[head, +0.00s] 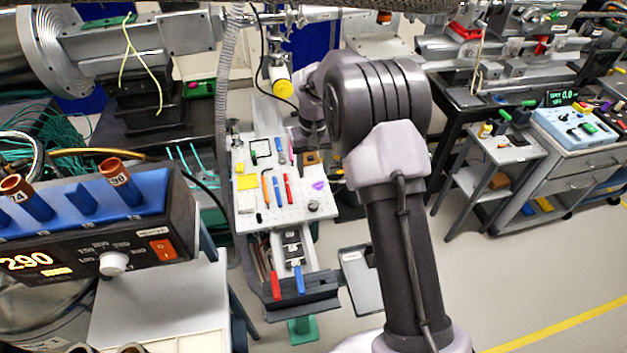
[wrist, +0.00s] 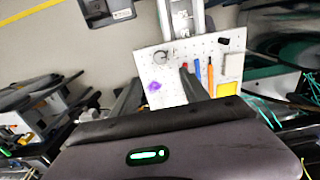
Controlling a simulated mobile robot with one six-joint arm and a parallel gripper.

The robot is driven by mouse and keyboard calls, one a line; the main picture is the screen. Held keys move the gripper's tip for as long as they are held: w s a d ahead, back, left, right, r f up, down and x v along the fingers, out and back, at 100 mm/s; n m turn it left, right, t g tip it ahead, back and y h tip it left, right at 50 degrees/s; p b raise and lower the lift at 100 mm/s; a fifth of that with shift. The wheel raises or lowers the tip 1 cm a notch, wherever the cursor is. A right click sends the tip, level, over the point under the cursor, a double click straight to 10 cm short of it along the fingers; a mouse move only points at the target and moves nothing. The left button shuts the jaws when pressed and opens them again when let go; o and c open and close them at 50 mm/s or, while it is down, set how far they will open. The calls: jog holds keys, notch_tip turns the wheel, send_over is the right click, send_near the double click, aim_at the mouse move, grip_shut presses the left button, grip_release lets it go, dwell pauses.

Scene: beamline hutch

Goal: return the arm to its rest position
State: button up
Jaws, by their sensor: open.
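My gripper (wrist: 160,75) shows in the wrist view with its two dark fingers apart and nothing seen between them. It is above a white perforated board (wrist: 212,50) that carries tools. In the head view my arm rises from the bottom, bends at a large grey joint, and reaches left to the board (head: 285,212). The fingers are not clearly visible there, and the arm hides part of the board's right side. On the board lie a blue tool (head: 277,190), a red tool (head: 287,188), an orange tool (head: 266,190), a yellow square (head: 247,182) and a purple piece (head: 320,185).
A blue rack with brown-capped tubes (head: 122,180) on a black controller stands at the left. A grey cart with a blue control box (head: 575,128) stands at the right. Beamline equipment (head: 130,50) fills the back. Open floor (head: 540,270) lies at the right front.

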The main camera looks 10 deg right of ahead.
jog(key=shift+r, duration=0.9)
jog(key=s+a+r+m+t+y+b, duration=0.1)
jog(key=s+r+b, duration=0.2)
jog(key=s+r, duration=0.35)
jog(key=s+a+r+m+t+b, duration=0.1)
jog(key=s+r+t+b, duration=0.1)
jog(key=s+r, duration=0.45)
jog(key=s+a+f+m+t+b, duration=0.1)
jog(key=s+b, duration=0.1)
jog(key=s, duration=0.8)
jog(key=s+f+m+t+y+b, duration=0.1)
jog(key=s+f+b, duration=0.1)
jog(key=s, duration=0.8)
jog(key=shift+a+f+m+t, duration=0.2)
jog(key=shift+a+m+t, duration=0.1)
jog(key=shift+a+t, duration=0.1)
